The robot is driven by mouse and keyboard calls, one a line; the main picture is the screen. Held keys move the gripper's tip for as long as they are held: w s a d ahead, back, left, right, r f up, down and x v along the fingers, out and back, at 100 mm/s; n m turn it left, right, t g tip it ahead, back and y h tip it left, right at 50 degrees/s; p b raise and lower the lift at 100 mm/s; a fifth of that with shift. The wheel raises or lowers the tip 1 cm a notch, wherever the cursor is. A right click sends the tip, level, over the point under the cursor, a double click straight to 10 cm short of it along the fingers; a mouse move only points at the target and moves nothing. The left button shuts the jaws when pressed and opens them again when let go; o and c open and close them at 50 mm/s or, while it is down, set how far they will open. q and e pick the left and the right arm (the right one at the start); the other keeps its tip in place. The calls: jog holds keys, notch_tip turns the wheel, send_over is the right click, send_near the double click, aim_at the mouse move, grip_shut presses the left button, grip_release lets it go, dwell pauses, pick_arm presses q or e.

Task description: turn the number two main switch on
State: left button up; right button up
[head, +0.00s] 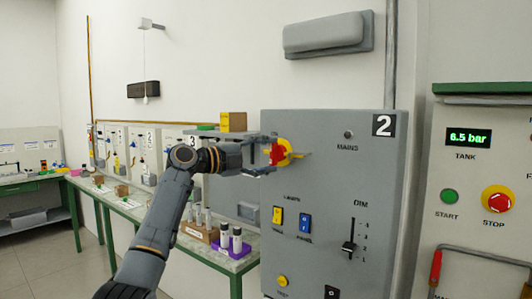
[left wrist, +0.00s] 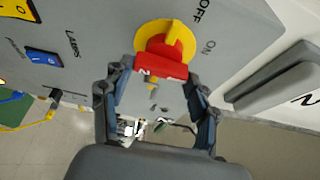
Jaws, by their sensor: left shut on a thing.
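The grey cabinet (head: 330,180) carries a black plate with a white 2 (head: 383,125). Its main switch (head: 284,152) is a red handle on a yellow round base, near the upper left of the cabinet front. In the left wrist view the red handle (left wrist: 160,67) sits between the fingers of my left gripper (left wrist: 162,78), which is shut on it. The yellow base (left wrist: 166,38) shows behind, with OFF and ON printed beside it. I cannot tell for sure which mark the handle points to. The MAINS lamp (head: 348,134) looks dark. In the head view my left gripper (head: 272,154) partly hides the switch.
Below the switch are a yellow rocker (head: 278,217), a blue rocker (head: 305,223) and a DIM slider (head: 349,248). To the right is a tank panel with a green START button (head: 449,196) and red STOP button (head: 497,199). A green-edged bench with bottles stands left.

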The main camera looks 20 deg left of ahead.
pick_arm(q)
jog(key=shift+a+r, duration=0.1)
jog(key=shift+r, duration=0.25)
jog(key=o, duration=1.7)
jog(key=shift+w+f, duration=0.2)
jog(key=shift+f, duration=0.05)
jog(key=v, duration=1.2)
jog(key=shift+f, duration=0.1)
